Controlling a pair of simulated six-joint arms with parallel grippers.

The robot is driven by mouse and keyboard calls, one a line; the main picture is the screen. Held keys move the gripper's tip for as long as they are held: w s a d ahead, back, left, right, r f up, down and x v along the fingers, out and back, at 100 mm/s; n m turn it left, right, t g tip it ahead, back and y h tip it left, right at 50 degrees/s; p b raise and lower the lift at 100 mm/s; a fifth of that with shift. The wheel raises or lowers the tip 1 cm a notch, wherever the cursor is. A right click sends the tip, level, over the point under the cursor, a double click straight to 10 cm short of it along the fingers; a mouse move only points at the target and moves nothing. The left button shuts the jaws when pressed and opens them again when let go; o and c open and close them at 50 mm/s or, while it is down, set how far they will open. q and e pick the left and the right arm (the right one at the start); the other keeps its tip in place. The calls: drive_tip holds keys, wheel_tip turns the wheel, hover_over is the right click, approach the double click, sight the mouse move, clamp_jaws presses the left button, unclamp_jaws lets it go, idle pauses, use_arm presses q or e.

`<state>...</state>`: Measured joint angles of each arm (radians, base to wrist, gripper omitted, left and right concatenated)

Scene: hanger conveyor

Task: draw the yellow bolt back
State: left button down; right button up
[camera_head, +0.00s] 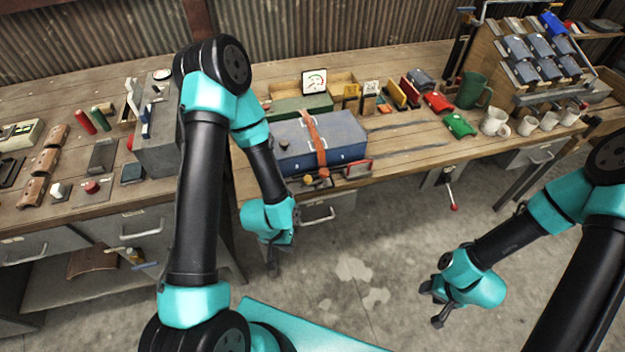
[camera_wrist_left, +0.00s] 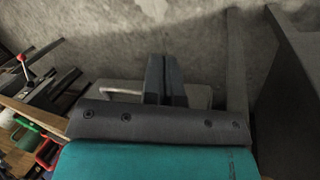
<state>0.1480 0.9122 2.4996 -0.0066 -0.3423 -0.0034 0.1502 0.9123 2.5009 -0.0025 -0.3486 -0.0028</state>
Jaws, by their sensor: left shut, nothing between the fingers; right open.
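A small yellow-orange knob (camera_head: 309,180) shows at the front edge of the bench, below the blue chest (camera_head: 342,137). It may be the end of the yellow bolt; at this size I cannot tell how a bolt sits. My left gripper (camera_head: 273,264) is shut and empty, pointing down in front of the bench, below and left of the knob and apart from it. Its two fingers lie together in the left wrist view (camera_wrist_left: 164,80), over the grey floor. My right gripper (camera_head: 432,304) is open and empty above the floor at the lower right, well away from the bench.
An orange strap (camera_head: 317,140) crosses the chest. A drawer handle (camera_head: 318,216) sticks out near my left gripper. A red-tipped lever (camera_head: 453,198) hangs below the bench front. Cups (camera_head: 495,121) and a green mug (camera_head: 472,90) stand at right. The floor between the grippers is clear.

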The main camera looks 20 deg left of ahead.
use_arm(q)
drive_tip(key=w+d+r+m+y, duration=0.6)
drive_tip(key=w+d+r+m, duration=0.1)
drive_tip(key=w+r+m, duration=0.1)
drive_tip(key=w+d+r+m+y, duration=0.7)
drive_tip(key=r+m, duration=0.4)
drive_tip(key=m, duration=0.2)
drive_tip(key=shift+w+d+r+m+t, duration=0.25)
drive_tip(key=shift+w+d+t, duration=0.2)
drive_tip(key=shift+w, duration=0.25)
drive_tip(key=shift+a+f, duration=0.15)
